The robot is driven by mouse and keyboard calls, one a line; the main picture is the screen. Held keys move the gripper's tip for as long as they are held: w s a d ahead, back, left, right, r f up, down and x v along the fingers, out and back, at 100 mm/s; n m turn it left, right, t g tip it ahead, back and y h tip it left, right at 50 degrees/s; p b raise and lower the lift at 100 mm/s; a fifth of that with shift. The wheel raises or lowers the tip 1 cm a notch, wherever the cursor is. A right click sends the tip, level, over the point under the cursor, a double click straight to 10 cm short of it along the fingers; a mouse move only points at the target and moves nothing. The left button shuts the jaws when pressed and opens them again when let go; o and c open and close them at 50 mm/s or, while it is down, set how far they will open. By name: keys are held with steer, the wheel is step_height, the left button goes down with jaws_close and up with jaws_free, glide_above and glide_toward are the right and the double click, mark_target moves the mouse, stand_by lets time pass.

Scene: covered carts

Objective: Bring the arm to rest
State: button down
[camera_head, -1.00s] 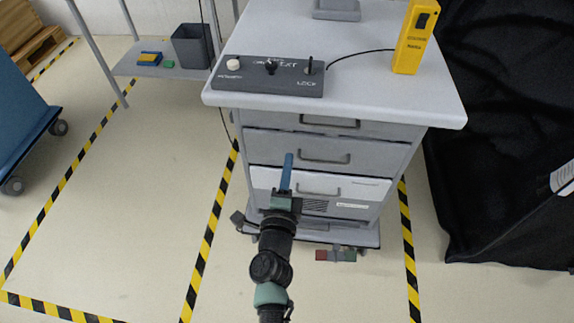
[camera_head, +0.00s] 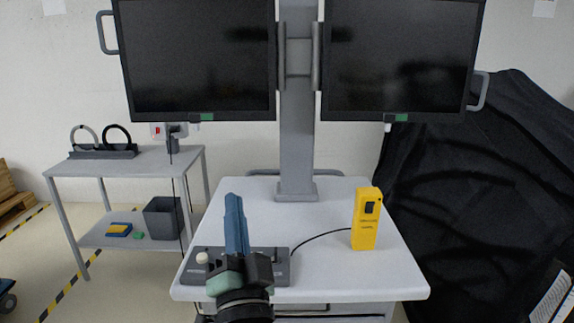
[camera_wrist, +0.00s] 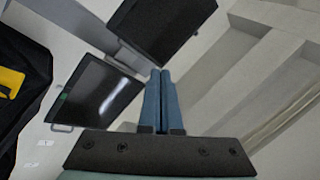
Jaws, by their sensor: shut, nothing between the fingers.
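My gripper (camera_head: 235,205) shows in the head view in front of the cart, its blue fingers pointing up and together. Nothing is between them. In the wrist view the shut fingers (camera_wrist: 158,85) point toward the monitors and the ceiling. In the head view my gripper covers part of the dark control box (camera_head: 279,262) on the cart's grey top (camera_head: 345,280). Whether it touches the box cannot be told from this view; the wrist view shows only open air around the fingertips.
Two dark monitors (camera_head: 195,60) (camera_head: 402,60) hang on a grey column (camera_head: 297,150) behind the cart top. A yellow handheld device (camera_head: 366,222) stands at right, its cable running to the control box. A side table (camera_head: 120,170) stands left. Black draped cover (camera_head: 470,200) fills the right.

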steer(key=s+d+r+n+t+h+p, duration=0.1)
steer(key=s+r, duration=0.4)
steer(key=r, duration=0.5)
steer(key=s+d+r+n+t+h+p, duration=0.2)
steer(key=s+r, duration=0.4)
steer(key=r, duration=0.5)
steer(key=s+d+r+n+t+h+p, duration=0.1)
steer(key=s+d+r+n, duration=0.3)
steer(key=r, duration=0.6)
steer(key=shift+s+d+r+t+h+p, duration=0.35)
steer(key=shift+s+t+p, duration=0.2)
steer(key=shift+s, duration=0.5)
steer(key=shift+a+f, duration=0.1)
